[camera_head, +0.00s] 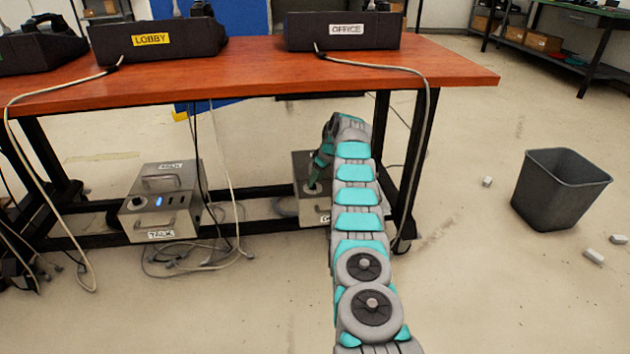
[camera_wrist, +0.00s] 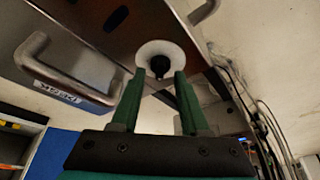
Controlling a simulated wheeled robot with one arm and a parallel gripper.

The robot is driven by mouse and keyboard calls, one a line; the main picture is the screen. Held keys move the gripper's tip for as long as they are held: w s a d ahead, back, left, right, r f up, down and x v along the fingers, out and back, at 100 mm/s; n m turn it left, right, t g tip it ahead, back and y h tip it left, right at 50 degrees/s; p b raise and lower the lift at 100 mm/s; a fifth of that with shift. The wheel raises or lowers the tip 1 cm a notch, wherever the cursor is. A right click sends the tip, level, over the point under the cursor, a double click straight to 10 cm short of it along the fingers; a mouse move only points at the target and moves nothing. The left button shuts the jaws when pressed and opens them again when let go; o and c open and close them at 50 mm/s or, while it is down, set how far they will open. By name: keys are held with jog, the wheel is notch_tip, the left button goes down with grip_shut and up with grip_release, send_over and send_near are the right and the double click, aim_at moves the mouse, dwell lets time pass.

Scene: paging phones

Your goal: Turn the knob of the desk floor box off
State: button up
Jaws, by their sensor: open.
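The desk floor box (camera_head: 303,162) is a grey metal box under the right end of the table, partly hidden behind my arm. In the wrist view its metal face (camera_wrist: 105,30) carries a handle and a label reading DESK, seen upside down. Its knob (camera_wrist: 160,66) is black on a round white disc. My gripper (camera_wrist: 157,82) is open, with one green finger on each side of the knob. I cannot tell whether the fingers touch it. The knob's setting is not readable.
Another grey box (camera_head: 160,205) with a blue light stands under the table to the left. Table legs (camera_head: 412,165) and hanging cables (camera_head: 220,150) are close by. A bin (camera_head: 560,190) stands right.

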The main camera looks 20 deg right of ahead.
jog(key=v, duration=0.7)
jog(key=shift+s, duration=0.1)
dwell(0.4)
